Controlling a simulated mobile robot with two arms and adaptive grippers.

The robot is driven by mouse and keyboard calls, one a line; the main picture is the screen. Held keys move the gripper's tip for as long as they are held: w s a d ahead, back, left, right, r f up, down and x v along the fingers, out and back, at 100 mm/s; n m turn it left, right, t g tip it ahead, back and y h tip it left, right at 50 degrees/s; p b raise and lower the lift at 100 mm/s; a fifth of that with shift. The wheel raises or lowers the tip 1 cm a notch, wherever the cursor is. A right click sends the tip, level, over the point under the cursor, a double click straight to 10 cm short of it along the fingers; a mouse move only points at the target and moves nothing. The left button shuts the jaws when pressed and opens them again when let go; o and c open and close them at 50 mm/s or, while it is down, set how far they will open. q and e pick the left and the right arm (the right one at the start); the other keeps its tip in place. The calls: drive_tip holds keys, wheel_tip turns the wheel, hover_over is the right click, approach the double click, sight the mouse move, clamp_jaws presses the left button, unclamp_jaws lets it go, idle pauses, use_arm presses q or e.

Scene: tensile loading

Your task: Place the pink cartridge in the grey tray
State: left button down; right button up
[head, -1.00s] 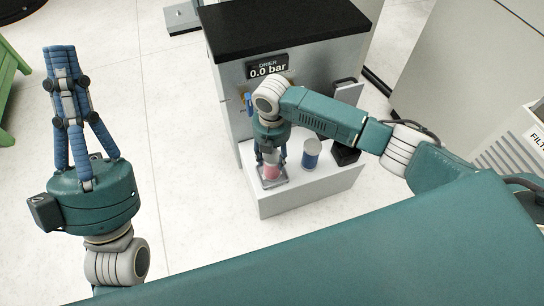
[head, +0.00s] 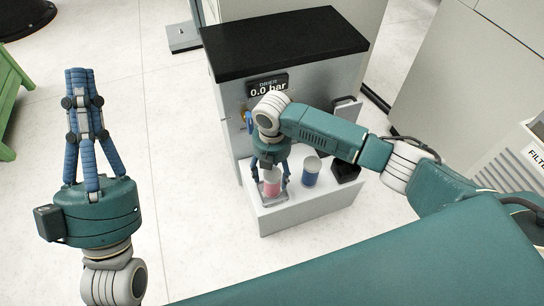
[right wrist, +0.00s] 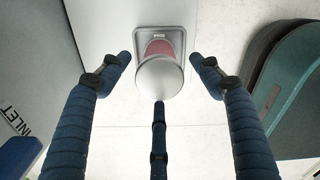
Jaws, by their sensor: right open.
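The pink cartridge (head: 271,189), with a pale top, stands upright on the small grey tray (head: 284,197) on the white ledge of the drier. In the right wrist view, its round pale top (right wrist: 160,79) hides much of the pink body (right wrist: 158,47), and the tray's rim (right wrist: 190,42) shows behind it. My right gripper (head: 271,183) is above the cartridge, with its open fingers spread around it. In the right wrist view, there are gaps between the fingers and the cartridge. My left gripper (head: 78,75) points upward at the left, empty, its fingers drawn together.
A blue cartridge (head: 311,171) with a pale top stands on the ledge right of the pink one. A black block (head: 345,168) is farther right. The drier (head: 285,50) rises behind, its display reading 0.0 bar. Open floor lies left of the ledge.

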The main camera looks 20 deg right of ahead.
wheel_tip(320, 180, up, 5)
drive_tip(key=shift+r+p, duration=0.15)
drive_tip(key=shift+p, duration=0.85)
wheel_tip(320, 180, up, 5)
drive_tip(key=p, duration=0.2)
drive_tip(key=s+a+r+m+t+y, duration=0.1)
drive_tip(key=a+r+m+t+y, duration=0.2)
drive_tip(key=a, duration=0.5)
drive_tip(key=s+a+r+m+t+y, duration=0.1)
drive_tip(key=a+m+t+y, duration=0.3)
drive_tip(key=a, duration=0.4)
use_arm(q)
drive_tip(key=w+f+g+y, duration=0.2)
drive_tip(key=f+g, duration=0.3)
drive_tip(key=f, duration=0.5)
drive_tip(key=w+f+g+y, duration=0.2)
drive_tip(key=w+f+g, duration=0.2)
drive_tip(key=f, duration=0.6)
drive_tip(key=shift+w+a+f+g, duration=0.25)
drive_tip(key=shift+a+g, duration=0.15)
drive_tip(key=shift+g, duration=0.5)
use_arm(e)
drive_tip(key=s+d+r+m+t+h, duration=0.2)
drive_tip(key=d+r+m+t, duration=0.6)
drive_tip(key=d+r+m, duration=0.6)
drive_tip(key=shift+d+r+t+h, duration=0.3)
drive_tip(key=shift+r+h, duration=0.15)
drive_tip(key=shift+h, duration=0.25)
use_arm(q)
drive_tip(key=shift+p, duration=0.35)
